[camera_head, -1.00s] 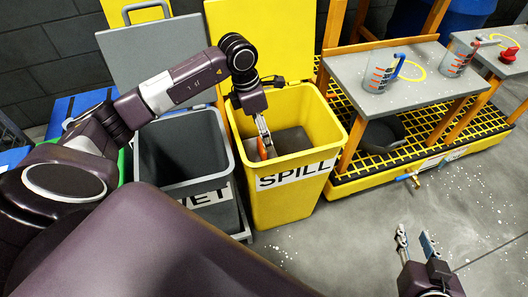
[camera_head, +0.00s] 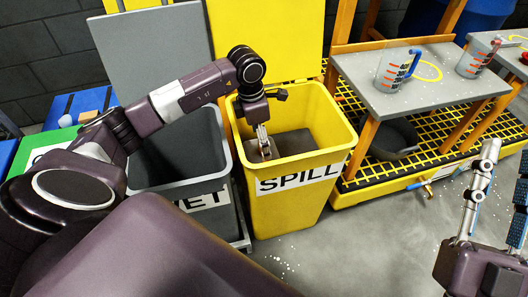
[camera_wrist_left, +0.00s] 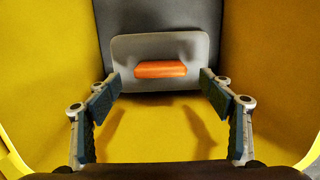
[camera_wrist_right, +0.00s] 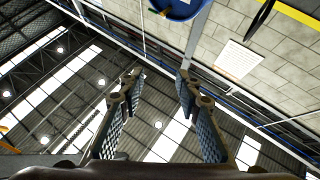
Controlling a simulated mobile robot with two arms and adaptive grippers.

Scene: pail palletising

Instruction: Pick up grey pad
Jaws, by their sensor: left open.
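A light grey pad (camera_wrist_left: 190,52) with rounded corners and an orange bar (camera_wrist_left: 161,69) across it is inside the yellow SPILL bin (camera_head: 297,210). A darker grey surface (camera_wrist_left: 150,18) lies behind it and also shows in the head view (camera_head: 296,142). My left gripper (camera_head: 265,153) reaches down into the bin. In the left wrist view its fingers (camera_wrist_left: 160,85) are open, on either side of the orange bar, with nothing between them in contact. In the head view the gripper hides most of the pad. My right gripper (camera_head: 506,158) is open and empty over the floor at right.
A grey WET bin (camera_head: 183,165) stands left of the yellow bin, with a raised grey lid (camera_head: 150,50). On the right, a grey-topped stand (camera_head: 410,95) holds a measuring jug (camera_head: 393,70), above a yellow grated spill pallet (camera_head: 385,185). The bin walls surround my left gripper.

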